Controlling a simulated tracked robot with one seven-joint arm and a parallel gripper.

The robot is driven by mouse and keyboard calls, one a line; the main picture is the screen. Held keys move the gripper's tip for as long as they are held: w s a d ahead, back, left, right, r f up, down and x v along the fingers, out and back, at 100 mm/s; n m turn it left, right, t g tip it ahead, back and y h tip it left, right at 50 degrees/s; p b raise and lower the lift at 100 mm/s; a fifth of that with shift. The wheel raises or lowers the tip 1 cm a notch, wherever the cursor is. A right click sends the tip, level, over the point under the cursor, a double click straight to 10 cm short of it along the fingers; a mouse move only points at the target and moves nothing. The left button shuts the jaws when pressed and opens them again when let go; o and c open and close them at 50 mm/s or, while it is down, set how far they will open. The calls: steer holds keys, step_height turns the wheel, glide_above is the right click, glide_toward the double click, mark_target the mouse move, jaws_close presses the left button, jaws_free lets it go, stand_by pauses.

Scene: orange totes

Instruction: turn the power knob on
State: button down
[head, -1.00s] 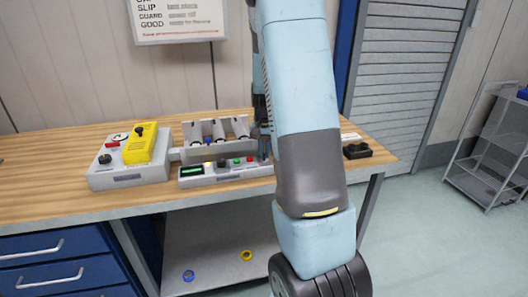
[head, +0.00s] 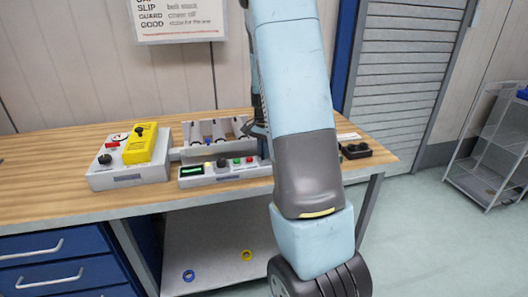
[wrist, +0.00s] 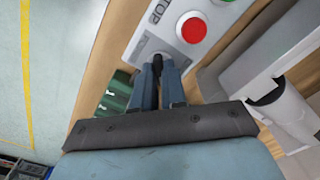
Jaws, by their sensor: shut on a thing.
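The low grey control panel (head: 215,180) stands on the workbench, with a lit green display, small knobs and buttons along it. My gripper (wrist: 158,66) is at the panel surface in the wrist view. Its two fingers are closed on a small dark knob (wrist: 158,58), taken as the power knob, and cover most of it. The red stop button (wrist: 190,29) sits right beside it, apart from the fingers; it also shows in the head view (head: 249,160). In the head view my arm hides the fingertips and the panel's right end. The knob's marking cannot be read.
A grey box (head: 103,178) with a black knob and a yellow device (head: 139,146) stands left on the workbench (head: 40,185). A rack (head: 205,150) stands behind the panel. A small black box (head: 355,151) lies to the right. The bench's left end is clear.

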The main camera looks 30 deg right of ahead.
steer(key=shift+w, duration=0.1)
steer(key=c, duration=1.2)
jaws_free()
step_height(320, 180, up, 14)
steer(key=shift+f, duration=0.1)
steer(key=s+a+r+n+t, duration=0.3)
steer(key=s+a+r+n, duration=0.3)
steer(key=s+a+r, duration=0.45)
steer(key=s+a+n+t, duration=0.1)
steer(key=s+a+n, duration=0.1)
steer(key=s, duration=0.3)
steer(key=s+a+n, duration=0.2)
steer(key=s+a, duration=0.1)
steer(key=s, duration=0.2)
steer(key=s+a+f+n+t, duration=0.1)
steer(key=s+a+n, duration=0.1)
steer(key=s, duration=0.3)
steer(key=shift+s+a+t, duration=0.15)
steer(key=shift+a+t, duration=0.15)
steer(key=shift+a, duration=0.35)
